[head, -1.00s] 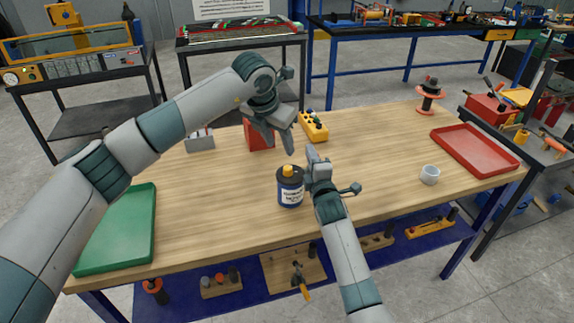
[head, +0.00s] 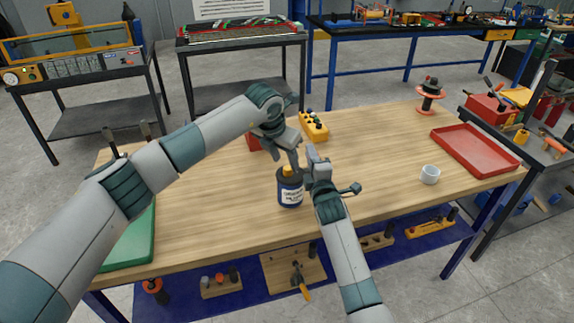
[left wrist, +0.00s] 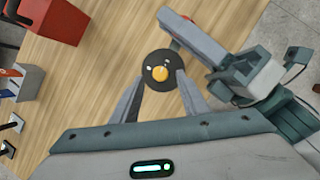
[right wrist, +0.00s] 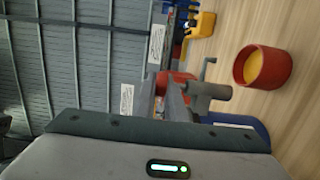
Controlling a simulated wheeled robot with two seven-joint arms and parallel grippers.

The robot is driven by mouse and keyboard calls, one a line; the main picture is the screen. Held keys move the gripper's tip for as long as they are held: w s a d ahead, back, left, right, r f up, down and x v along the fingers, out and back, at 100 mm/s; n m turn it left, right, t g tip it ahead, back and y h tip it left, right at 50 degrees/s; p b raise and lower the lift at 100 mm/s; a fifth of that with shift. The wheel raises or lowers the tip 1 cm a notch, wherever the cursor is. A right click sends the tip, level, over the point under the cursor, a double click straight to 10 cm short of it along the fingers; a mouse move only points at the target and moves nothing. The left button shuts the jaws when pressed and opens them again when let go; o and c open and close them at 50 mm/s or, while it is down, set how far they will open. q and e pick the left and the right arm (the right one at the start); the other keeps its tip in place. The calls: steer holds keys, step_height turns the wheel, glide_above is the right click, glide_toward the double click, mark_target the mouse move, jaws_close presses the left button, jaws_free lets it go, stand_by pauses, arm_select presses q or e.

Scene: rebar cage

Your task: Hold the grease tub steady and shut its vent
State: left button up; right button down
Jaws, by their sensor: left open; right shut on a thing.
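The grease tub (head: 291,195) stands upright on the wooden table. It is dark blue with a white label, and a yellow vent cap (head: 289,170) is on top. The left wrist view shows its black round lid (left wrist: 149,82) and the yellow cap (left wrist: 160,73) from above. My right gripper (head: 313,165) is shut on the tub from its right side. My left gripper (head: 294,160) is open just above the lid, its fingers (left wrist: 160,82) on either side of the cap. I cannot tell whether they touch it or how far the vent is open.
A yellow button box (head: 314,126) stands behind the tub. A white cup (head: 430,174), a red tray (head: 474,149) and a green tray (head: 130,243) are to the sides. The table front is clear.

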mark_target(288, 168)
arm_select(q)
steer(key=shift+x, duration=1.9)
jaws_close()
